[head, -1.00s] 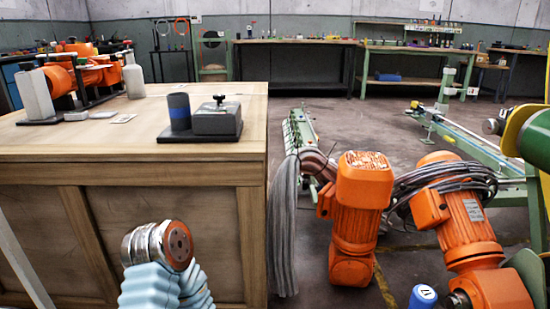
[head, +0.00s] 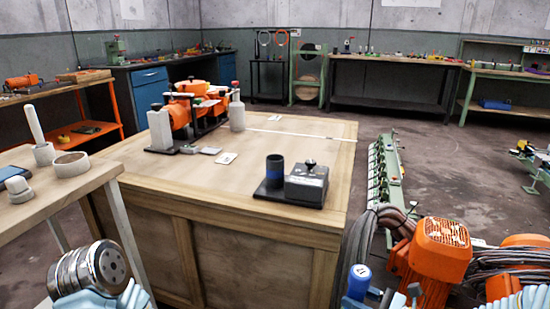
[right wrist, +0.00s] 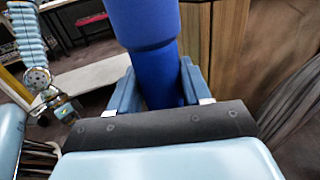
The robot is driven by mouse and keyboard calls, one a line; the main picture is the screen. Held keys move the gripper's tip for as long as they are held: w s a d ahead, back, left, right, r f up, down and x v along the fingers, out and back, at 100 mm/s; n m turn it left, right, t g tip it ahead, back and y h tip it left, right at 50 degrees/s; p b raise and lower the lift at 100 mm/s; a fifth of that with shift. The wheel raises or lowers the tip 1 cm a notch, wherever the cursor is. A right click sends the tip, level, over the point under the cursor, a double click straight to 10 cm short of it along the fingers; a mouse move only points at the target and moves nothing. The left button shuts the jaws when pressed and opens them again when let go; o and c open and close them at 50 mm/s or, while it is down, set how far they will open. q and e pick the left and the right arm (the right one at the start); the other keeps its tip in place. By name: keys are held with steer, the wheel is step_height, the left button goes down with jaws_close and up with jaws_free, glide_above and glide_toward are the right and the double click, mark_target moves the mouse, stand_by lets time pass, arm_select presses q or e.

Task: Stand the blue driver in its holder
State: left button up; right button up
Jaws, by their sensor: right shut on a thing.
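The blue driver (head: 357,283) stands upright at the bottom right of the head view, with white marks on its cap. My right gripper (head: 370,297) is shut on it, mostly cut off by the frame edge. In the right wrist view the driver's wide blue handle (right wrist: 150,50) rises between the two fingers (right wrist: 160,88). The holder seems to be the dark upright cup (head: 275,172) with a blue band, on a black base on the wooden bench, beside a grey box. The driver is apart from it, nearer to me. A joint of my left arm shows at lower left; its gripper fingers do not.
The wooden bench (head: 225,215) also bears a grey box with a knob (head: 306,184), a grey bottle (head: 236,108) and an orange machine. A side table (head: 60,205) stands at left. Orange motors (head: 440,245) and cables (head: 362,240) crowd the lower right.

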mark_target(360, 283)
step_height(360, 283, up, 6)
steer(key=p, duration=0.4)
steer(key=shift+r+p, duration=0.2)
steer(key=shift+p, duration=0.1)
steer(key=shift+a+f+b, duration=0.15)
steer(key=shift+f+b, duration=0.3)
steer(key=shift+f, duration=0.05)
arm_select(q)
steer(key=r, duration=0.5)
steer(key=shift+s+d+r, duration=0.1)
steer(key=shift+d, duration=0.1)
